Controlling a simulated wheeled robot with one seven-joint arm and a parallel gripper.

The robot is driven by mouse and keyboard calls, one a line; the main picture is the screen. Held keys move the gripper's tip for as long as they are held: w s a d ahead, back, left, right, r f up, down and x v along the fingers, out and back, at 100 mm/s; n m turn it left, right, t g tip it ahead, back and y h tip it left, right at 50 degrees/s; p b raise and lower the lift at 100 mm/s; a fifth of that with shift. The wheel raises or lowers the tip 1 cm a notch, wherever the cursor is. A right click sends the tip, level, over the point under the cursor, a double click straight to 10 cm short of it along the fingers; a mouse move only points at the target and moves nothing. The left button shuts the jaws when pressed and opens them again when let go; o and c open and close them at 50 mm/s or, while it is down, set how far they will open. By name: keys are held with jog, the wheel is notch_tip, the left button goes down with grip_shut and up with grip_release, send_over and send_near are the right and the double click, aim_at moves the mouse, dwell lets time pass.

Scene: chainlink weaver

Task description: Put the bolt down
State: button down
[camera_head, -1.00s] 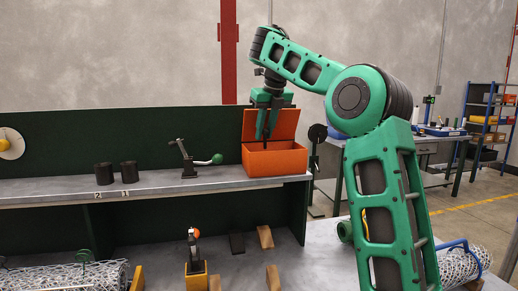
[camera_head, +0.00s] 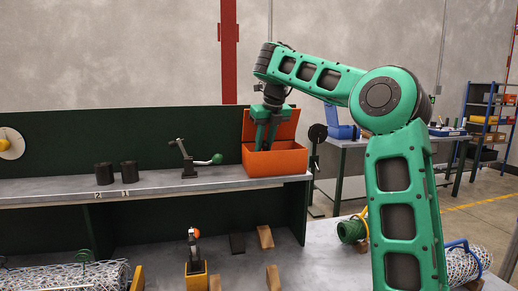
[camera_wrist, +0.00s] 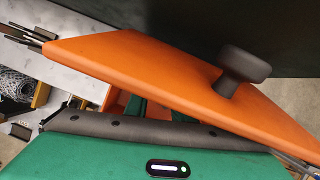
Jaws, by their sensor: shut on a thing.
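My gripper (camera_head: 262,146) reaches down into the orange box (camera_head: 278,164) on the shelf, its green fingers tilted and the tips hidden behind the front wall. The box's orange lid (camera_head: 284,123) stands open behind the fingers. In the wrist view the lid (camera_wrist: 150,72) with its dark knob (camera_wrist: 240,72) fills the middle, above my green gripper body. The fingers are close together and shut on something. I cannot see the bolt in either view; the box wall and my gripper hide that spot.
A clamp with a green knob (camera_head: 188,162) and two dark cylinders (camera_head: 104,173) stand on the shelf (camera_head: 60,190) left of the box. A dark green panel (camera_head: 70,140) runs behind. Wire mesh rolls (camera_head: 75,277) and wooden blocks (camera_head: 265,237) lie on the lower bench.

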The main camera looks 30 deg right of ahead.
jog(key=shift+f, duration=0.55)
jog(key=c, duration=1.5)
grip_release()
jog(key=shift+r, duration=0.1)
jog(key=shift+r, duration=0.6)
jog(key=shift+v, duration=5.95)
jog(key=shift+s, duration=0.15)
